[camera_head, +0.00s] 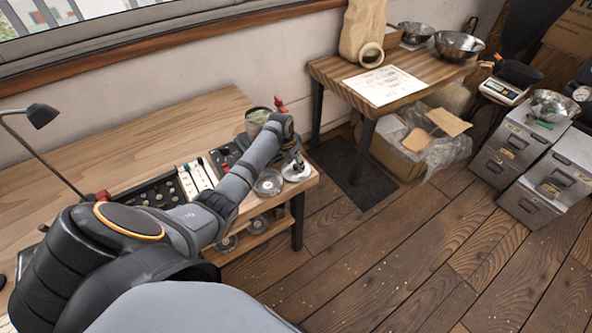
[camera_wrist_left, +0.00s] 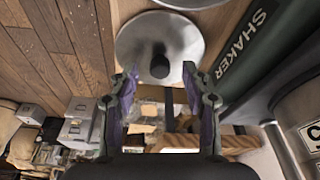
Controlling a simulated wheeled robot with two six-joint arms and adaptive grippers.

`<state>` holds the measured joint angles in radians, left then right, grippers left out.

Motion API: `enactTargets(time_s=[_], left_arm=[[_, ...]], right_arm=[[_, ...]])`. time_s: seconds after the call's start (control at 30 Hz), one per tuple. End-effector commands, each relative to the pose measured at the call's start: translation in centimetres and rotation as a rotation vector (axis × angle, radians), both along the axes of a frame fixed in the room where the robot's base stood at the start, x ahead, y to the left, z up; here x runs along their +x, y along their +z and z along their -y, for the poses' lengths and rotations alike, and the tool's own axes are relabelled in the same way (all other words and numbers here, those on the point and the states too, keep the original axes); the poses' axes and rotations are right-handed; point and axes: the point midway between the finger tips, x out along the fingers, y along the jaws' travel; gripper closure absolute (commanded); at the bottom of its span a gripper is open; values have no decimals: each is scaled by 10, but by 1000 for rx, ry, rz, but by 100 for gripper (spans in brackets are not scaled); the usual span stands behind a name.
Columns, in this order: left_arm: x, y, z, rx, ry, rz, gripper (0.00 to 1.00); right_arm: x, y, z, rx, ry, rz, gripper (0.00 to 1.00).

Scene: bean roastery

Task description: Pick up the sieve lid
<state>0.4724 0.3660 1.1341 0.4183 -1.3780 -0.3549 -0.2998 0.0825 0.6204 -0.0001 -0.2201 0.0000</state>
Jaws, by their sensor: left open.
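The sieve lid is a round, shiny metal disc with a dark knob; it lies in the left wrist view (camera_wrist_left: 137,45), just ahead of my fingertips. In the head view the lid (camera_head: 297,176) is near the front right corner of the workbench, partly hidden by my gripper. My left gripper (camera_wrist_left: 160,75) is open, and its two fingers stand on either side of the knob without visibly holding it. In the head view the left gripper (camera_head: 298,164) is over the lid. My right gripper is not in view.
A metal dish (camera_head: 268,183) sits left of the lid. A dark green machine marked SHAKER (camera_wrist_left: 262,50) stands close beside the fingers. A control panel (camera_head: 158,192) lies further left. A side table (camera_head: 425,66) with bowls stands beyond, and the wooden floor (camera_head: 400,255) is clear.

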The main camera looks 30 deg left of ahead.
Motion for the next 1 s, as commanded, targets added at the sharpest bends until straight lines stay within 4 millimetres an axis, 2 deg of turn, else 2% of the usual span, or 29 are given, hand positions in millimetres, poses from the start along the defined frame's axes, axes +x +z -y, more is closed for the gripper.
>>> enactTargets(time_s=[0.1, 0.27, 0.63, 1.0], left_arm=[[2, -7, 0, 1, 0, 0, 52], [2, -7, 0, 1, 0, 1, 52], [2, -6, 0, 1, 0, 0, 100], [2, -4, 0, 2, 0, 2, 100]], right_arm=[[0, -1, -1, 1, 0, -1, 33], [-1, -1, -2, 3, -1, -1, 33], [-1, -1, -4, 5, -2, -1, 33], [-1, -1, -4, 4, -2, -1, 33]])
